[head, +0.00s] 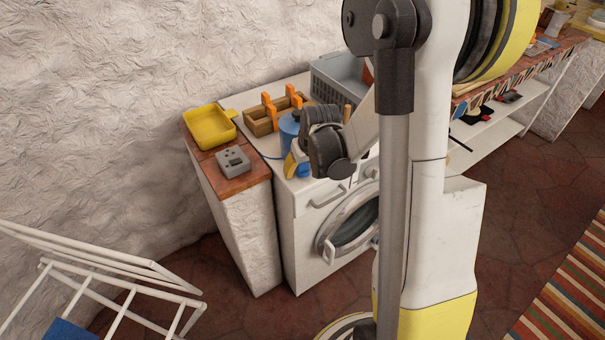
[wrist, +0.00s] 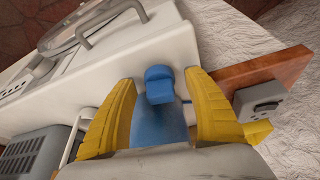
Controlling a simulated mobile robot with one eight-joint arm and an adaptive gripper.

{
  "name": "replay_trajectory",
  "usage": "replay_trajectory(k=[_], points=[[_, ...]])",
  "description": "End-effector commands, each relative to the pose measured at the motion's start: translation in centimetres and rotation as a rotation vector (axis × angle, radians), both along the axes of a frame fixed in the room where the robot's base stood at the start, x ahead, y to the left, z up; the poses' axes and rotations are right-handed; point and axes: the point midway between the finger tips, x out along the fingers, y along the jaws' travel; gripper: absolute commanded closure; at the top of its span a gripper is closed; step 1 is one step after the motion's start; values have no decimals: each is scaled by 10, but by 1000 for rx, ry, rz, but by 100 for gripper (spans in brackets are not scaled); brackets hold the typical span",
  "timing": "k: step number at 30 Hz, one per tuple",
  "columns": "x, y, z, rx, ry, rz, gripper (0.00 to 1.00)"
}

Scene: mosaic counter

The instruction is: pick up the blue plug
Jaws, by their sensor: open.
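The blue plug (wrist: 159,84) lies on the white top of the washing machine, near its front edge, in the wrist view. My gripper (wrist: 158,84) is open, with one yellow finger on each side of the plug and a visible gap to each. A lighter blue shape sits between the fingers below the plug; I cannot tell whether it is part of it. In the head view my gripper (head: 294,163) is over the machine's front edge, with blue showing beside its yellow finger. My arm hides part of that spot.
A wooden box (head: 262,122) with orange handles and a grey crate (head: 338,80) are farther back. A grey socket box (head: 233,160) and yellow tray (head: 209,126) sit on the tiled ledge at left.

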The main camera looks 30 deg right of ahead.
Motion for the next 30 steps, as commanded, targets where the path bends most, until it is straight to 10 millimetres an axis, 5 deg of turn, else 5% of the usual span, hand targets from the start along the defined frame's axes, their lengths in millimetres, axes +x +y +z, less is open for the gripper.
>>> replay_trajectory(k=[4,9,23,30], points=[[0,0,2,0,0,0,39],[0,0,2,0,0,0,90],[0,0,4,0,0,0,93],[-1,0,31,0,0,0,98]])
